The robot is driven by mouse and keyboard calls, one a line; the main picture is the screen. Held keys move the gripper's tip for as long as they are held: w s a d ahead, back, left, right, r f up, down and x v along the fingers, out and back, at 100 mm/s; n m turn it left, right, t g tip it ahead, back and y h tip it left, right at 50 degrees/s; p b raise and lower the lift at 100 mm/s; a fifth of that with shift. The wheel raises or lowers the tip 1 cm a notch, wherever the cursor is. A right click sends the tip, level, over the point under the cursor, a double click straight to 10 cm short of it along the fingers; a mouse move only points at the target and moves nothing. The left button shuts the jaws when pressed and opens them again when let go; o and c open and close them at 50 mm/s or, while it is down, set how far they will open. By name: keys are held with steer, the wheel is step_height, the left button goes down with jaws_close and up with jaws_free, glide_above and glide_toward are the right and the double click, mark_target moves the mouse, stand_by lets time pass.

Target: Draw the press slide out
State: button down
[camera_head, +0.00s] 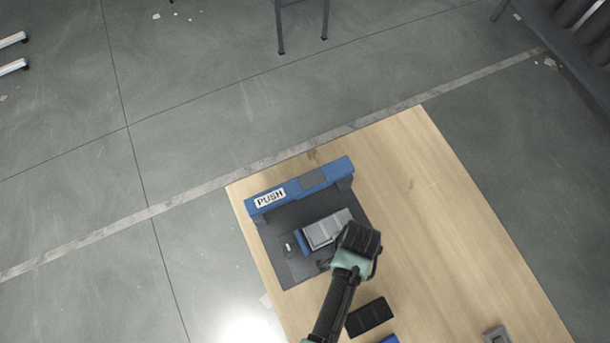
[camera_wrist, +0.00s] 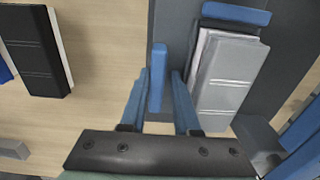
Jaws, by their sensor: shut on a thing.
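The press (camera_head: 300,184) stands on the wooden table, with a blue beam marked PUSH over a dark base plate (camera_head: 288,268). A grey ribbed block (camera_head: 329,228) with a blue end piece lies on the base; it also shows in the wrist view (camera_wrist: 226,80). My gripper (camera_head: 351,248) is at the block's right side in the head view, where it hides part of the press. In the wrist view my gripper (camera_wrist: 160,78) has its blue fingers on either side of an upright blue bar (camera_wrist: 158,55), shut on it. I cannot tell how the bar joins the slide.
A black block (camera_head: 369,317) lies on the table near my arm, with a blue piece (camera_head: 389,340) beside it. A small grey part (camera_head: 496,334) is farther right. The table (camera_head: 440,220) is clear right of the press.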

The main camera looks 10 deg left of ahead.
steer(key=c, duration=0.9)
jaws_free()
steer(key=shift+s+d+f, duration=0.3)
steer(key=shift+s+f, duration=0.2)
steer(key=shift+s, duration=0.05)
steer(key=shift+r, duration=0.1)
steer(key=r+p, duration=0.7)
steer(key=shift+w+a+r+p, duration=0.15)
steer(key=shift+w+p, duration=0.15)
steer(key=shift+w, duration=0.1)
